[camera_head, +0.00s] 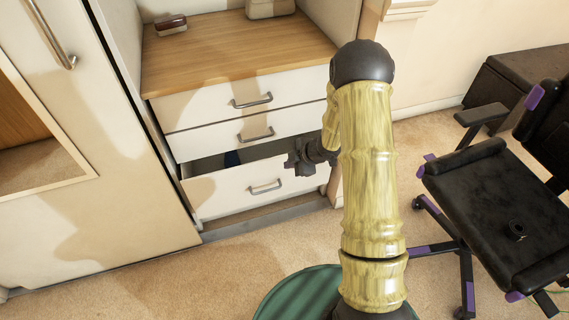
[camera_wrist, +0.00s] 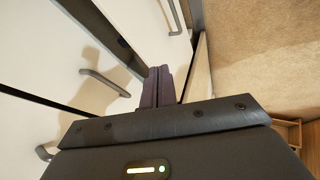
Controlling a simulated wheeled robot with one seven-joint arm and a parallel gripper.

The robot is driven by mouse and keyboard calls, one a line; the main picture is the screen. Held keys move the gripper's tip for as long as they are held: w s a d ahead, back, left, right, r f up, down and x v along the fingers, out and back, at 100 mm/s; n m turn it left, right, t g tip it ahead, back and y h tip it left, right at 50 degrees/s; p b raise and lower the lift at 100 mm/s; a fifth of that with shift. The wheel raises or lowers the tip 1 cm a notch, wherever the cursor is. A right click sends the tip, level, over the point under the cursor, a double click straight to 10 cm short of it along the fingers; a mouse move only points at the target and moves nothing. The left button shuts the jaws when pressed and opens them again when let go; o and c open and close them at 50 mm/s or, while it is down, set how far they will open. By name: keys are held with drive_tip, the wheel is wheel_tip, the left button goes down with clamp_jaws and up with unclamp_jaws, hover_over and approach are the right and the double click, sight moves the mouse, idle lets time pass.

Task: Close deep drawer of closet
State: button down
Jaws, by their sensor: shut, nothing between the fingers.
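The deep drawer (camera_head: 235,192) is the lowest of the closet's three drawers in the head view. It stands partly open, with a dark gap above its white front. Its metal handle (camera_head: 265,187) is on the front. My gripper (camera_head: 293,162) is at the right part of the gap, near the front's top edge; I cannot tell if it touches. In the wrist view, my gripper's fingers (camera_wrist: 162,72) are together and empty. The deep drawer's front (camera_wrist: 145,28) and its handle (camera_wrist: 173,15) show beyond them. The closet (camera_head: 215,70) has a wooden top surface.
The two upper drawers (camera_head: 215,103) look shut. A tall white door (camera_head: 90,170) with a mirror stands at left. A black office chair (camera_head: 490,205) is at right. Carpet (camera_head: 235,262) lies clear before the drawer. A small brown item (camera_head: 171,23) sits on the wooden top.

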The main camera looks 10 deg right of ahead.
drive_tip(key=s+d+r+m+t+h, duration=0.1)
drive_tip(key=s+d+r+m+h, duration=0.1)
drive_tip(key=s+r+m, duration=0.3)
drive_tip(key=d+r+m+h, duration=0.2)
drive_tip(key=r+m+h, duration=0.1)
drive_tip(key=r, duration=0.4)
drive_tip(key=s+r+m+g, duration=0.1)
drive_tip(key=s+r+m, duration=0.1)
drive_tip(key=s, duration=0.4)
drive_tip(key=s+r+m+g, duration=0.1)
drive_tip(key=s+r+m, duration=0.1)
drive_tip(key=s+m, duration=0.3)
drive_tip(key=s+a+r+m+g, duration=0.1)
drive_tip(key=s+r+m, duration=0.1)
drive_tip(key=s, duration=0.5)
drive_tip(key=shift+r+m, duration=0.2)
drive_tip(key=shift+m, duration=0.5)
drive_tip(key=shift+w, duration=0.1)
